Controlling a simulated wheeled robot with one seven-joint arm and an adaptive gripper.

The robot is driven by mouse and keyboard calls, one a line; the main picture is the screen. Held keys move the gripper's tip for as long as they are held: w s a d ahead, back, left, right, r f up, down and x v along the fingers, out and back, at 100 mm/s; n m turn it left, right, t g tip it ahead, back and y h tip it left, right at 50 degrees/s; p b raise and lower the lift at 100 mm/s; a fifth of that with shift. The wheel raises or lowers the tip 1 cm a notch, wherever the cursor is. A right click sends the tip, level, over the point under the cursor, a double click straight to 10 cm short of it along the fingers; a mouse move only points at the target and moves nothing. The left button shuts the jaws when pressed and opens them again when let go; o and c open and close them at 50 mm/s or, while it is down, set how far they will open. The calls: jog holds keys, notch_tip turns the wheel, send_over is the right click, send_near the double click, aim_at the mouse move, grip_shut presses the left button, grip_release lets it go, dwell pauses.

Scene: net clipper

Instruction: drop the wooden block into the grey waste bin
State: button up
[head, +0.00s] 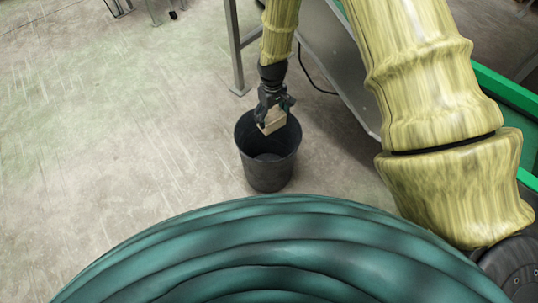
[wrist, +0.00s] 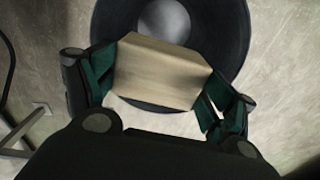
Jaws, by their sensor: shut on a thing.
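The wooden block (head: 271,121) is a pale tan block held in my gripper (head: 273,112). In the wrist view the block (wrist: 158,70) sits between the two green-padded fingers of my gripper (wrist: 160,85), which is shut on it. The grey waste bin (head: 268,170) is dark, round and open-topped, and stands upright on the floor. In the head view the block appears over the bin's mouth. In the wrist view the bin (wrist: 232,30) shows behind the block, which hides part of its opening; its exact height above the rim is hard to tell.
A metal table or frame (head: 335,60) with a leg (head: 236,50) stands behind and right of the bin. A dark cable (head: 308,75) hangs near it. Green edging (head: 505,92) shows at the far right. The concrete floor (head: 110,130) left of the bin is clear.

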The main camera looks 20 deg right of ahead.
jog(key=o, duration=1)
jog(key=shift+c, duration=0.2)
jog(key=shift+r, duration=0.1)
notch_tip(320, 180, up, 12)
dwell(0.4)
